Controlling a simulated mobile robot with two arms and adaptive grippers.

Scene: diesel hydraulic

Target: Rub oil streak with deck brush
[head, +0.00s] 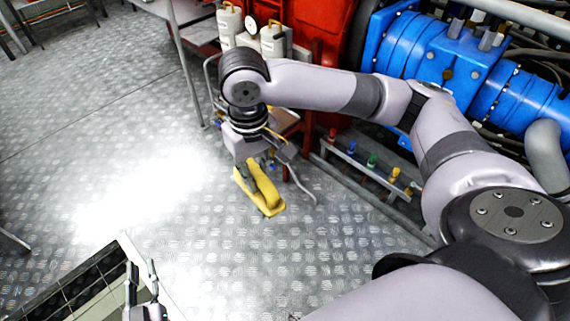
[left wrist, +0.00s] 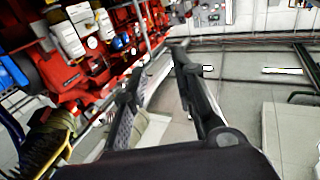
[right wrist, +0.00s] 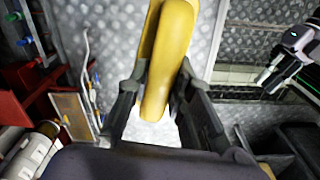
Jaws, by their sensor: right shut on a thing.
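A yellow deck brush (head: 266,189) is over the metal tread-plate floor (head: 330,235), in the middle of the head view. My right gripper (head: 251,164) is shut on its yellow handle, which also shows between the fingers in the right wrist view (right wrist: 168,60). I cannot tell whether the brush touches the floor; its underside is hidden. My left gripper (head: 142,278) is at the bottom left of the head view. Its fingers stand apart and empty, also in the left wrist view (left wrist: 158,75). I cannot make out an oil streak; bright glare washes out part of the floor.
Red machinery (head: 310,35) and blue pipework (head: 440,50) stand at the back. A rail with coloured valve knobs (head: 371,161) runs right of the brush. White canisters (head: 231,25) stand behind my right arm. A framed floor opening (head: 85,290) is at the lower left. Open floor lies left of the brush.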

